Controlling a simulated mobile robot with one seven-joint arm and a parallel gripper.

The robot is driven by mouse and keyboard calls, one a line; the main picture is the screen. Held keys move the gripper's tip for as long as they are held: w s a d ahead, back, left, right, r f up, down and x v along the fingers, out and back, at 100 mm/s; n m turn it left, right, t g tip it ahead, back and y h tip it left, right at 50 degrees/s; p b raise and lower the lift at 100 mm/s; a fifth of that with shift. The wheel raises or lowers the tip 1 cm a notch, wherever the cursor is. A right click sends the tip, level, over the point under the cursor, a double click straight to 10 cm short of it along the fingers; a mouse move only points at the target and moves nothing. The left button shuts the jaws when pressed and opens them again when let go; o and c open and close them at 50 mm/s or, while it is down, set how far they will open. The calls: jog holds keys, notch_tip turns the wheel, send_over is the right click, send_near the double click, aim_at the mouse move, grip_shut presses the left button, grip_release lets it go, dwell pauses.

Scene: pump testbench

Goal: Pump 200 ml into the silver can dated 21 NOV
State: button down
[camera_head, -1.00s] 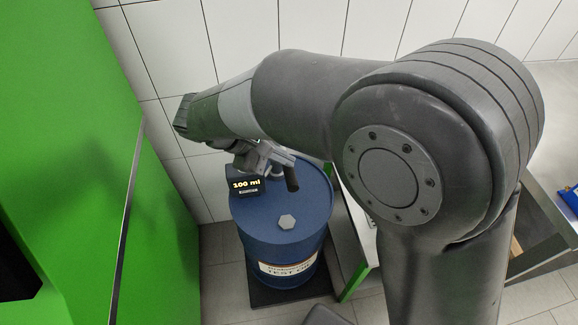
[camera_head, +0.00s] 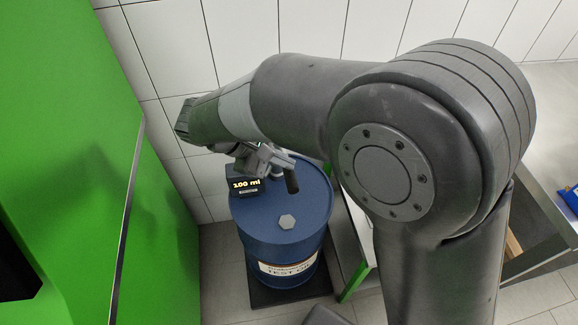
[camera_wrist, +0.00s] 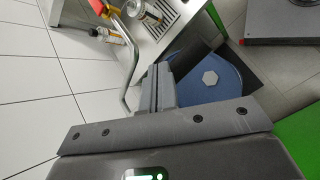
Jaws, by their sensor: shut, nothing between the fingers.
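The blue oil drum (camera_head: 300,235) stands on the floor, with a pump unit at its far left top. The pump's black display (camera_head: 245,187) appears to read 200 ml. My gripper (camera_head: 262,160) is shut and empty, right at the pump above the display; whether it touches the pump is unclear. A dark handle-like bar (camera_head: 291,182) hangs beside it. In the wrist view, the gripper fingers (camera_wrist: 157,88) are in front of the drum (camera_wrist: 210,82). A silver can (camera_wrist: 148,14) stands on a slotted grate (camera_wrist: 168,22); its date is not readable. A bent metal pipe (camera_wrist: 130,70) passes near the can.
A green cabinet (camera_head: 60,120) fills the left of the head view. A bench (camera_head: 545,165) stands at right, with a blue item (camera_head: 569,197).

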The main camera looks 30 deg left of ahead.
notch_tip(320, 180, down, 8)
jog(key=shift+s+d+f, duration=0.2)
jog(key=shift+s+d, duration=0.15)
dwell(6.9)
